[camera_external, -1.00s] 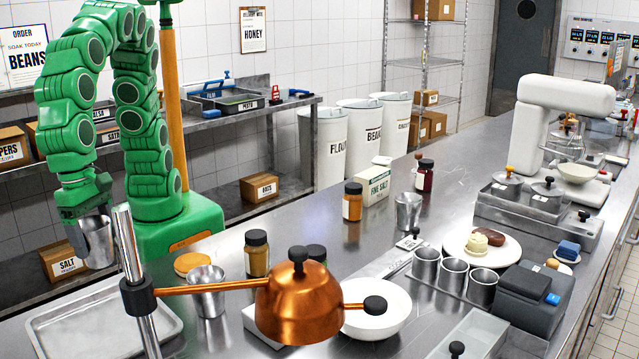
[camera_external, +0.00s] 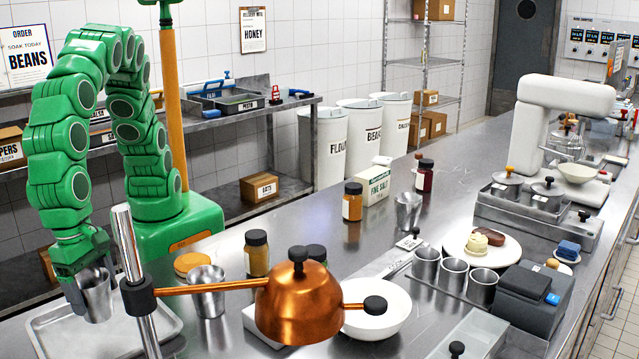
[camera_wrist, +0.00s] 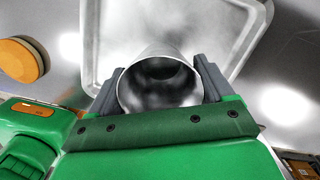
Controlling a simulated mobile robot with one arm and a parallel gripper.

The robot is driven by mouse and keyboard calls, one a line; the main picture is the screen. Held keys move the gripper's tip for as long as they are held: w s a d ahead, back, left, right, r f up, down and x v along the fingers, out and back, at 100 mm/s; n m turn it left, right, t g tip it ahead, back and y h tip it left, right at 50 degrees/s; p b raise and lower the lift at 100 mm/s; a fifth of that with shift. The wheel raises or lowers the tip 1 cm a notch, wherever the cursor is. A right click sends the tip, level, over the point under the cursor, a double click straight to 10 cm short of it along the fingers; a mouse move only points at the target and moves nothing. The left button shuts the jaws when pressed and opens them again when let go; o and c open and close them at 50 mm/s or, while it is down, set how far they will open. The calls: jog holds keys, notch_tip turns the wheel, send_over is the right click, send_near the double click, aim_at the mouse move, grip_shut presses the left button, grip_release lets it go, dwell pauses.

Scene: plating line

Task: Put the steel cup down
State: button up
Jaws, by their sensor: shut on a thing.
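My gripper (camera_external: 84,282) is shut on a steel cup (camera_external: 97,298), at the lower left of the external view. The cup is upright or nearly so and sits over the metal tray (camera_external: 50,339). In the wrist view, the fingers of my gripper (camera_wrist: 158,80) press on both sides of the cup (camera_wrist: 133,99), and I look into its open mouth. The tray (camera_wrist: 92,40) shows behind it. I cannot tell whether the cup's base touches the tray.
Another steel cup (camera_external: 206,292) and an orange lid (camera_external: 192,263) stand just beyond. A white bowl (camera_external: 378,318) is farther right. The visible tray surface is bare.

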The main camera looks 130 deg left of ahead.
aim_at(97, 306)
jog(key=shift+w+d+f, duration=0.15)
jog(key=shift+w+f, duration=0.05)
jog(key=shift+f, duration=1.6)
jog(key=shift+f, duration=0.15)
jog(key=o, duration=1)
jog(key=shift+c, duration=0.2)
notch_tip(97, 306, up, 12)
jog(key=s, duration=0.1)
jog(key=shift+s+d, duration=0.2)
jog(key=shift+d, duration=0.1)
